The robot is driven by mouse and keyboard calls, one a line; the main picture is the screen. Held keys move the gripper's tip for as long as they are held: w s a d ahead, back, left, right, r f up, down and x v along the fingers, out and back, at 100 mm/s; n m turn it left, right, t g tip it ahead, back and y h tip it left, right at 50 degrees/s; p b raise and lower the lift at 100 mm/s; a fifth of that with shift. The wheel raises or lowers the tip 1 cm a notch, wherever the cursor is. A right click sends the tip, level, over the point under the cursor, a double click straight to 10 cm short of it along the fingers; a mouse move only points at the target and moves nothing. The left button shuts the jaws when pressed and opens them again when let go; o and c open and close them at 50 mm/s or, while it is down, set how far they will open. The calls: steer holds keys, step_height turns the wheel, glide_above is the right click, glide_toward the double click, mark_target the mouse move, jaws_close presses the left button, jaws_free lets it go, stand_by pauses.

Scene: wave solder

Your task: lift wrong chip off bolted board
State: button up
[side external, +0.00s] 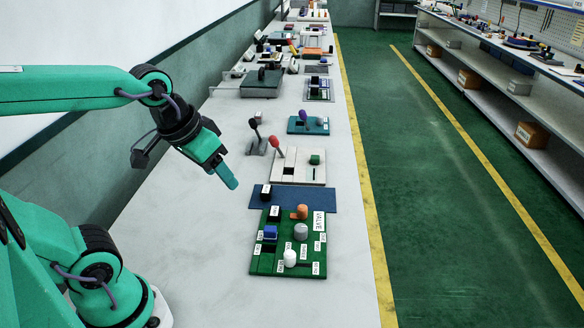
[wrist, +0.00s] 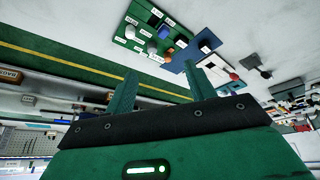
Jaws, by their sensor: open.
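A green board (side external: 262,266) lies near the front of the long white table, with a "VALVE" label and several small white labels. On it are a blue block (side external: 270,232), a black chip (side external: 274,214), an orange part (side external: 300,212), a grey cylinder (side external: 300,231) and a white cylinder (side external: 290,258). Which chip is the wrong one I cannot tell. The board also shows in the wrist view (wrist: 130,32), upside down. My gripper (side external: 232,184) is in the air left of and above the board, apart from everything; in the wrist view its fingers (wrist: 160,85) are spread and empty.
A dark blue mat (side external: 325,199) adjoins the board, with a black chip (side external: 266,192) on it. Beyond are a white board (side external: 312,174) with a red-knobbed lever (side external: 275,145) and a teal board (side external: 298,128). Bare table lies left of the green board.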

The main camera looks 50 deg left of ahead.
steer(key=w+a+f+n+g, duration=0.3)
steer(key=w+f+n, duration=0.15)
steer(key=w, duration=0.55)
steer(key=n+g, duration=0.2)
steer(key=n, duration=0.2)
glide_above(274, 211)
steer(key=shift+m, duration=0.25)
step_height(274, 211, down, 11)
steer(key=shift+r, duration=0.1)
steer(key=shift+f, duration=3.95)
jaws_close()
